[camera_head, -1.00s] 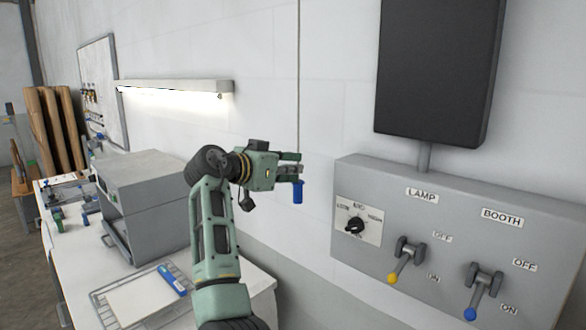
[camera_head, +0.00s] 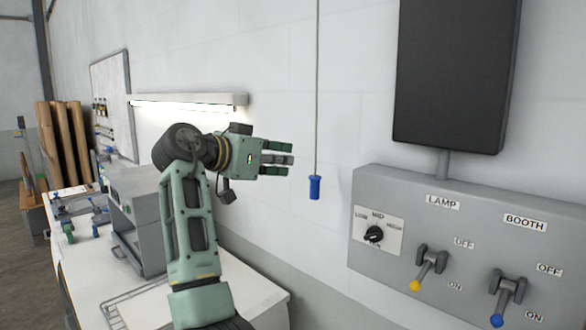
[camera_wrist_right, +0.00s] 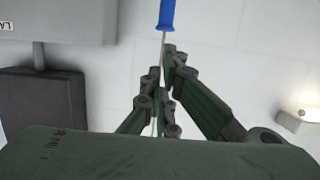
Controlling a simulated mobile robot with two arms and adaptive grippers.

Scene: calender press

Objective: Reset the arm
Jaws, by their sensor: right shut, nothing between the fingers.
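My right gripper (camera_head: 286,159) is in the middle of the head view, fingers pointing right, shut with nothing between them. A blue pull handle (camera_head: 315,187) hangs on a thin cord (camera_head: 317,90) just right of the fingertips, with a small gap in the head view. In the right wrist view the gripper's dark green fingers (camera_wrist_right: 165,95) are close together, and the blue handle (camera_wrist_right: 166,14) shows beyond their tips at the top edge. My left gripper is not in view.
A grey control box (camera_head: 455,245) with a dial (camera_head: 374,234), a yellow-tipped lever (camera_head: 422,270) and a blue-tipped lever (camera_head: 503,300) is on the right. A dark panel (camera_head: 455,75) stands above it. A lit lamp (camera_head: 190,105) is on the wall above a workbench (camera_head: 262,292).

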